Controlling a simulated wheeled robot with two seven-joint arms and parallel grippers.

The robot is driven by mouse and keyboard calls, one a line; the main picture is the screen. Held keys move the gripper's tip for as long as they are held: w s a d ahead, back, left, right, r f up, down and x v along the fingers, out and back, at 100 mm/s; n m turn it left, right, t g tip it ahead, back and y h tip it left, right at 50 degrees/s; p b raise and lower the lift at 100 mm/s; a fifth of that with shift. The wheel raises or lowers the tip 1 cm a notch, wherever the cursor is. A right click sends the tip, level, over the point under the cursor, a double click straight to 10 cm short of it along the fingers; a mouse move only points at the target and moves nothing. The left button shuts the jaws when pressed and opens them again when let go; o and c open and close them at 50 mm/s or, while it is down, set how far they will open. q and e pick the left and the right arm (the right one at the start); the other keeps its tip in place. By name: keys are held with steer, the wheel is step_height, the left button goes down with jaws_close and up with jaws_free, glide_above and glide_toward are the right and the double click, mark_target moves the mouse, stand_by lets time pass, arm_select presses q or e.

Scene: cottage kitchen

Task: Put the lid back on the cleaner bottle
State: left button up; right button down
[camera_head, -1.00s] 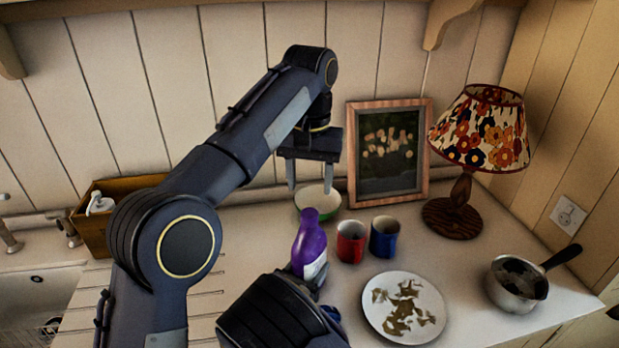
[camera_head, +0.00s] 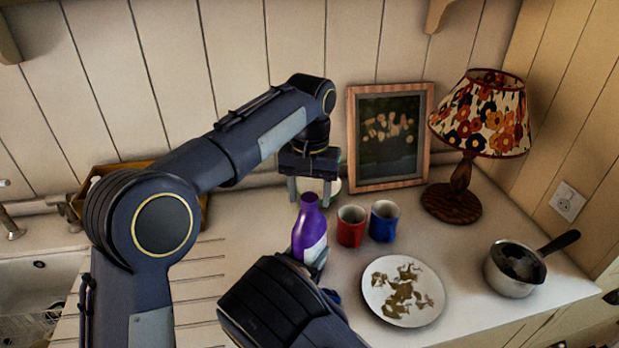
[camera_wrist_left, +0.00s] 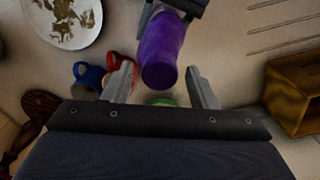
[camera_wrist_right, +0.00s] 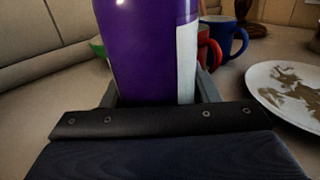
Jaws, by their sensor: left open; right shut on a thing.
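The purple cleaner bottle (camera_head: 308,233) with a pale label stands upright near the middle of the counter. My right gripper (camera_wrist_right: 158,90) is shut on the bottle's body. My left gripper (camera_head: 309,198) points down, open, with its fingers apart on either side of the bottle's top in the head view. In the left wrist view the bottle's purple top (camera_wrist_left: 160,72) shows between the open fingers, with no contact visible. I cannot make out a separate lid, nor tell whether one is on the bottle.
A red mug (camera_head: 350,228) and a blue mug (camera_head: 384,222) stand right of the bottle. A plate with scraps (camera_head: 374,306), a saucepan (camera_head: 510,275), a lamp (camera_head: 456,203) and a picture frame (camera_head: 428,140) are further right. A green bowl (camera_wrist_left: 160,101) is behind the bottle.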

arm_select(q)
steer(key=shift+f, duration=0.3)
steer(key=c, duration=1)
steer(key=o, duration=1.2)
steer(key=shift+c, duration=0.2)
step_height(320, 180, up, 8)
steer(key=shift+f, duration=0.25)
